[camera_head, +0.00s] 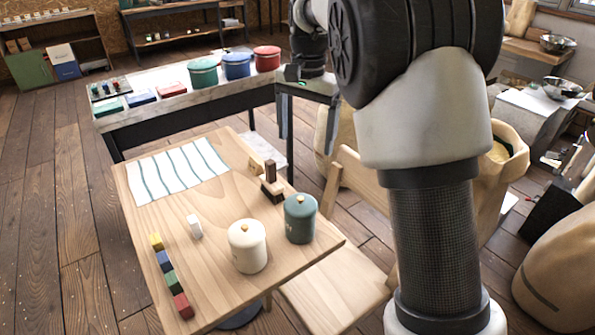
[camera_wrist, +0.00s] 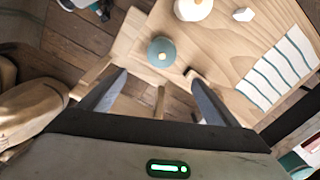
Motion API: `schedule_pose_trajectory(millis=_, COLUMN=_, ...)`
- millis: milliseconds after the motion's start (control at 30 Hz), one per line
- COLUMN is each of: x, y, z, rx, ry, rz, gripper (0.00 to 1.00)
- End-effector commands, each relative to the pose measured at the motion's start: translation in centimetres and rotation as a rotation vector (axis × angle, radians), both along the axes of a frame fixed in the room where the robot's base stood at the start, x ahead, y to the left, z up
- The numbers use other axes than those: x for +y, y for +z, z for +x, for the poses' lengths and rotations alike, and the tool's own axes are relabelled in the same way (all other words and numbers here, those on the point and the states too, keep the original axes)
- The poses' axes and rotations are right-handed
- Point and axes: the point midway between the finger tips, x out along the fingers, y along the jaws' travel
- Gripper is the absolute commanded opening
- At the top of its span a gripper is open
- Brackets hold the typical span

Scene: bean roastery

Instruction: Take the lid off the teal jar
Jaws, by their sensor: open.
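The teal jar (camera_head: 300,220) stands upright near the right corner of the wooden table. My gripper (camera_head: 306,140) is open and empty, pointing down, behind and above the jar in the head view. Its two fingers also show wide apart in the wrist view (camera_wrist: 156,76). A cream jar (camera_head: 247,252) with a gold knob stands left of the teal jar.
A wooden brush-like object (camera_head: 271,188) stands just behind the teal jar. A striped cloth (camera_head: 178,172), a small white block (camera_head: 194,227) and several coloured blocks (camera_head: 170,278) lie farther left. A chair (camera_head: 335,285) adjoins the table. Green, blue and red pots (camera_head: 237,66) stand on the back bench.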

Motion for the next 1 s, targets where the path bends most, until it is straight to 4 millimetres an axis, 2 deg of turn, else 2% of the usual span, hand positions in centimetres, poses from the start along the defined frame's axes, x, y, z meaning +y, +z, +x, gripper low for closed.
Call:
schedule_pose_trajectory(millis=33, x=0.6, y=-1.5, z=0.7, rx=0.011, ry=-0.01, rz=-0.008, gripper=0.83)
schedule_pose_trajectory(millis=200, x=1.3, y=-3.5, z=1.5, rx=0.029, ry=-0.031, rz=-0.02, gripper=0.83)
schedule_pose_trajectory(millis=700, x=1.3, y=-13.4, z=1.4, rx=0.03, ry=-0.031, rz=-0.021, gripper=0.83)
schedule_pose_trajectory(millis=800, x=1.3, y=-14.4, z=1.5, rx=0.029, ry=-0.031, rz=-0.02, gripper=0.83)
schedule_pose_trajectory(millis=1000, x=1.2, y=-15.3, z=1.4, rx=0.028, ry=-0.031, rz=-0.02, gripper=0.83)
